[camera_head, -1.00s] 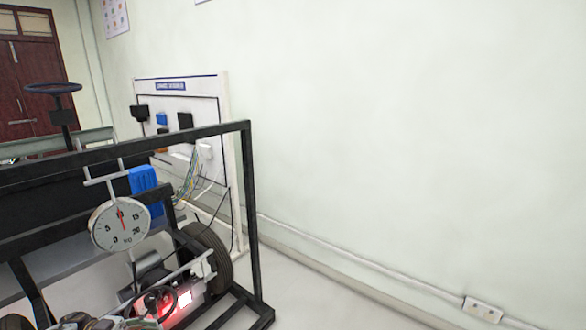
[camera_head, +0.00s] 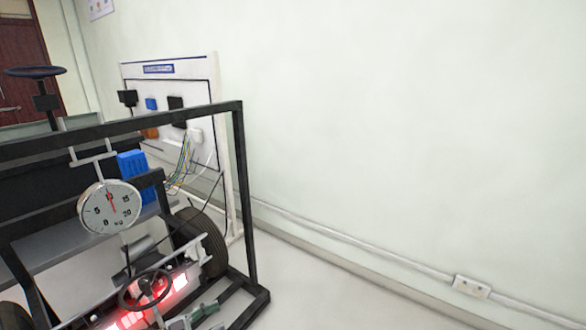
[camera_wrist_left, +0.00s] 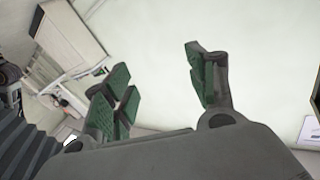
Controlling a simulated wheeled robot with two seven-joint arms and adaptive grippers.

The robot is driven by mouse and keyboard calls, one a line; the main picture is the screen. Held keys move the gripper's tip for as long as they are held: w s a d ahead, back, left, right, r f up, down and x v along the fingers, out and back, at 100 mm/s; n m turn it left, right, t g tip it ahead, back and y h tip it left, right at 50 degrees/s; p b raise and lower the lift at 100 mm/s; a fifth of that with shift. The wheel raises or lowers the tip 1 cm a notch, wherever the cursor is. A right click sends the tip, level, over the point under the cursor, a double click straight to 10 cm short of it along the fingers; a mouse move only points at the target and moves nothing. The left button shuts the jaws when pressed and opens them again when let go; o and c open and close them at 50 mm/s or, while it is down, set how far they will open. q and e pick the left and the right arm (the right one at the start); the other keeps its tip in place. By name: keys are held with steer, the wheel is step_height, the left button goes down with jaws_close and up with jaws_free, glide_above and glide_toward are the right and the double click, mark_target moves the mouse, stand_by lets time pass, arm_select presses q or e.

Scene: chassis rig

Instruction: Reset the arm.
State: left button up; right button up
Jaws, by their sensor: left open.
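My left gripper (camera_wrist_left: 160,75) shows in the left wrist view with its green-padded fingers spread wide. It is open, with nothing between the fingers, and the pale wall is behind it. A small green-grey part (camera_head: 200,314) shows at the bottom edge of the head view; I cannot tell whether it is my gripper. My right gripper is not in view.
The black chassis frame (camera_head: 243,190) fills the left of the head view, with a round dial gauge (camera_head: 110,207), a tyre (camera_head: 203,238) and a small steering wheel (camera_head: 145,290). A wiring board (camera_head: 205,90) stands behind. Floor is clear to the right, up to the wall socket (camera_head: 472,287).

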arm_select(q)
steer(key=s+d+f+n+t+y+b, duration=0.2)
steer(key=d+f+n+t+y+b, duration=0.2)
steer(key=d+f+n+y, duration=0.65)
steer(key=s+a+f+g+y, duration=0.1)
steer(key=s+f+g, duration=0.2)
steer(key=s, duration=0.5)
steer(key=s+a+f+n+g+y+b, duration=0.1)
steer(key=s+f+g+y, duration=0.1)
steer(key=s, duration=0.6)
steer(key=s+a+f+g+y, duration=0.1)
steer(key=s+f+g, duration=0.3)
steer(key=s, duration=0.5)
steer(key=shift+a+f+g+y+b, duration=0.35)
steer(key=shift+a+f+g+b, duration=0.1)
steer(key=shift+g, duration=0.55)
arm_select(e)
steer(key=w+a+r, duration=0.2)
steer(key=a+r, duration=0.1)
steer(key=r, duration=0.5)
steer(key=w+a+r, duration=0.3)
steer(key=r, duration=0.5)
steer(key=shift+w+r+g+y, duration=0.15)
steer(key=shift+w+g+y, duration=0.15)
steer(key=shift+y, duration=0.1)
